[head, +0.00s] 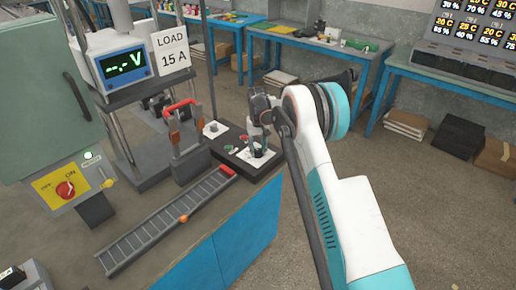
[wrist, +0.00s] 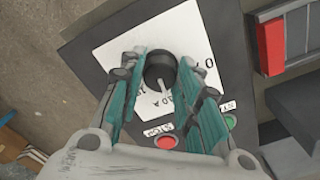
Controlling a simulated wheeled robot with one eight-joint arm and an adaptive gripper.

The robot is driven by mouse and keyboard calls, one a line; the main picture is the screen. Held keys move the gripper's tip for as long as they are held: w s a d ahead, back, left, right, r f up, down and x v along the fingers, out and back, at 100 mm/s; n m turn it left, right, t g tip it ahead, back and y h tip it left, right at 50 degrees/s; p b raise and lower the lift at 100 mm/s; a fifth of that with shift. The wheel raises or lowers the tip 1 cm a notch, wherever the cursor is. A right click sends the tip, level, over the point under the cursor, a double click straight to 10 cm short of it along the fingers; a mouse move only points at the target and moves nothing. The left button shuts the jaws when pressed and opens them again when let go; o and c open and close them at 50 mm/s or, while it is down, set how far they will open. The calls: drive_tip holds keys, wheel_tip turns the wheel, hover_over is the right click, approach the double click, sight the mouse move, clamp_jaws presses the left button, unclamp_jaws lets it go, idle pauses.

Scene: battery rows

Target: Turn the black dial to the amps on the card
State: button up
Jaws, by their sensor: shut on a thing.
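The load card (head: 170,50) reads "LOAD 15 A" and stands right of the meter. The black dial (wrist: 160,68) sits on a white scale plate (wrist: 118,48) on a dark control box. A pale pointer line on the dial points toward the bottom of the wrist view, near partly hidden lettering that includes an "A". A "0" shows at the plate's right. My gripper (wrist: 159,60) is shut on the dial, with a teal-padded finger on each side. The fingers cover some scale marks. In the head view my gripper (head: 258,137) is over the control box.
A red button (wrist: 166,142) and a green button (wrist: 229,122) sit close to my fingers. A meter (head: 123,64) shows dashes and "V". A ladder-like rack (head: 160,224) lies left of the control box, beside a red-handled device (head: 183,128).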

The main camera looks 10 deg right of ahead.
sight(258, 150)
drive_tip(key=m, duration=0.6)
drive_tip(key=shift+p, duration=0.3)
drive_tip(key=m, duration=0.6)
drive_tip(key=shift+m, duration=0.3)
drive_tip(key=o, duration=1.1)
drive_tip(key=shift+w, duration=0.1)
drive_tip(key=shift+c, duration=0.2)
drive_tip(key=shift+r, duration=0.1)
wheel_tip(258, 150, up, 12)
